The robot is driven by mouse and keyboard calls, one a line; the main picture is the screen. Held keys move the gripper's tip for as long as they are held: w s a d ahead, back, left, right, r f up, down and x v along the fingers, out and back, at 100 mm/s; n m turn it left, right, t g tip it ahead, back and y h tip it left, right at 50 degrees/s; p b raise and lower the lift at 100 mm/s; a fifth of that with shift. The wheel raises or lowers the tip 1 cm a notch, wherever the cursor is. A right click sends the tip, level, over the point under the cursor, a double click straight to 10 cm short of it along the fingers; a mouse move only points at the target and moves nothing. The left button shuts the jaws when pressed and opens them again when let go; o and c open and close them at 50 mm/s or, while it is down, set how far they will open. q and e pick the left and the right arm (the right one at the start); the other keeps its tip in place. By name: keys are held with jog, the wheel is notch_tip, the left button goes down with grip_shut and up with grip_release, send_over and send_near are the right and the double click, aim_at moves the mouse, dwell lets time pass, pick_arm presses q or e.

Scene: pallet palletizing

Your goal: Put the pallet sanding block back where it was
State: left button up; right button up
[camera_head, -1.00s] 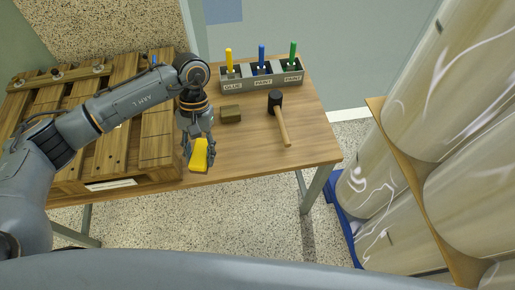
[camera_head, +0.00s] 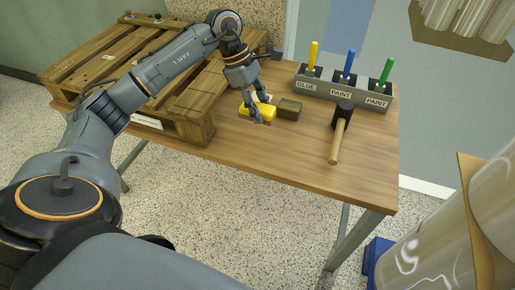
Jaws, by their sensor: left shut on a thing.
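My left gripper (camera_head: 256,104) is shut on a yellow block (camera_head: 259,112), which looks like the sanding block. The gripper points down over the tabletop, and the yellow block is at or just above the wood; I cannot tell if it touches. A greyish patch shows under its front edge. A wooden pallet (camera_head: 190,112) lies to the left of the gripper. My right gripper is not in view.
A black-headed mallet (camera_head: 341,118) lies right of the brown block. Behind stands a grey holder (camera_head: 344,93) labelled GLUE and PAINT, with yellow, blue and green handled tools. The front right of the tabletop is clear. Wrapped rolls (camera_head: 430,245) stand at the lower right.

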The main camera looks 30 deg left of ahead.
pick_arm(q)
send_over(264, 143)
jog(key=a, duration=0.1)
jog(key=f, duration=0.6)
jog(key=shift+s+a, duration=0.15)
jog(key=shift+a, duration=0.05)
notch_tip(264, 143, down, 4)
jog(key=shift+r+b, duration=0.1)
jog(key=shift+b, duration=0.35)
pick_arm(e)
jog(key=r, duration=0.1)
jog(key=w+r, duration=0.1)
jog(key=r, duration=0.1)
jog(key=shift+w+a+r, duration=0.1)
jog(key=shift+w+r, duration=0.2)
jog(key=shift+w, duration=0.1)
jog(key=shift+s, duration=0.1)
pick_arm(q)
jog(key=o, duration=1.2)
jog(key=shift+o, duration=0.2)
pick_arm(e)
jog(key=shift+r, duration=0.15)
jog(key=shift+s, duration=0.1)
